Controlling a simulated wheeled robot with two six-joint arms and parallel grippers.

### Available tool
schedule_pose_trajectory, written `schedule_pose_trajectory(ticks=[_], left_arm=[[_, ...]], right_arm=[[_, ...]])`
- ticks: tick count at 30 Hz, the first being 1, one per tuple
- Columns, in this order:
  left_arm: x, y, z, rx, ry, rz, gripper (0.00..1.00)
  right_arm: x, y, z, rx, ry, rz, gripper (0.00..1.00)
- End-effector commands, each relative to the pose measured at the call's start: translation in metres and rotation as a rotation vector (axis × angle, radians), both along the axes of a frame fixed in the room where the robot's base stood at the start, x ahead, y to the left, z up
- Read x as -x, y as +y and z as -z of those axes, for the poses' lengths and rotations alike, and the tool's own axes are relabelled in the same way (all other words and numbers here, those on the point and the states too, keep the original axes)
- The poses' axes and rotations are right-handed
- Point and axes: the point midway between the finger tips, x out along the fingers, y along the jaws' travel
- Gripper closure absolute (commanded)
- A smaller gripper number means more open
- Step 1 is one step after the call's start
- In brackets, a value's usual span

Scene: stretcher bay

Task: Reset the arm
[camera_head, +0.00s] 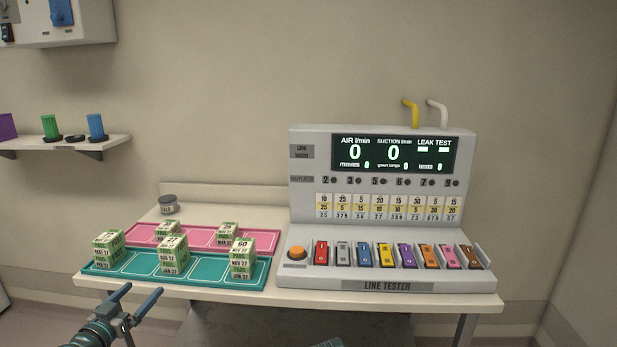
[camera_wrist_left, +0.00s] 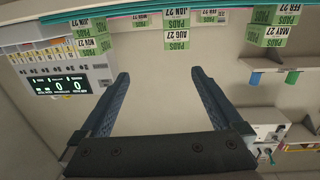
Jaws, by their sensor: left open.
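My left gripper (camera_head: 134,303) is open and empty in front of the table's front left edge, low in the head view. Its two blue-grey fingers stand wide apart in the left wrist view (camera_wrist_left: 158,100), with nothing between them. That wrist view is upside down. My right gripper is not in view.
A table (camera_head: 290,237) holds a line tester (camera_head: 385,285) with coloured switches and an orange button (camera_head: 297,253). Green-and-white pads boxes (camera_head: 172,257) stand on teal (camera_head: 135,271) and pink (camera_head: 145,234) trays. A jar (camera_head: 168,204) stands behind. A shelf (camera_head: 110,142) hangs left.

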Motion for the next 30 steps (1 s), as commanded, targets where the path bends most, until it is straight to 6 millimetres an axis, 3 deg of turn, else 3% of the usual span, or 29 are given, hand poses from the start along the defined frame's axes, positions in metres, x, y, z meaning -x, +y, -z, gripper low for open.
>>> schedule_pose_trajectory(ticks=[8,14,17,21,24,27,30], left_arm=[[-0.01,-0.055,0.012,0.017,0.096,0.124,0.0],[-0.013,-0.124,0.03,0.032,0.245,0.27,0.0],[-0.008,-0.171,0.045,0.034,0.366,0.362,0.0],[0.019,-0.254,0.075,0.01,0.641,0.502,0.0],[0.05,-0.3,0.097,-0.038,0.863,0.547,0.0],[0.084,-0.331,0.113,-0.111,1.077,0.534,0.0],[0.117,-0.348,0.123,-0.203,1.259,0.464,0.0]], right_arm=[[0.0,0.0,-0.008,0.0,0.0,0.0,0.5],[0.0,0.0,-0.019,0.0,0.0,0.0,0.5],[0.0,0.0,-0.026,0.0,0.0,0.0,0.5],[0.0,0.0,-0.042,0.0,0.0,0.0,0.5],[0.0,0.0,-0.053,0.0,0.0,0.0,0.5],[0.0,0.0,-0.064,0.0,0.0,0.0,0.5],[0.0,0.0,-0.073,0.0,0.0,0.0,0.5]])
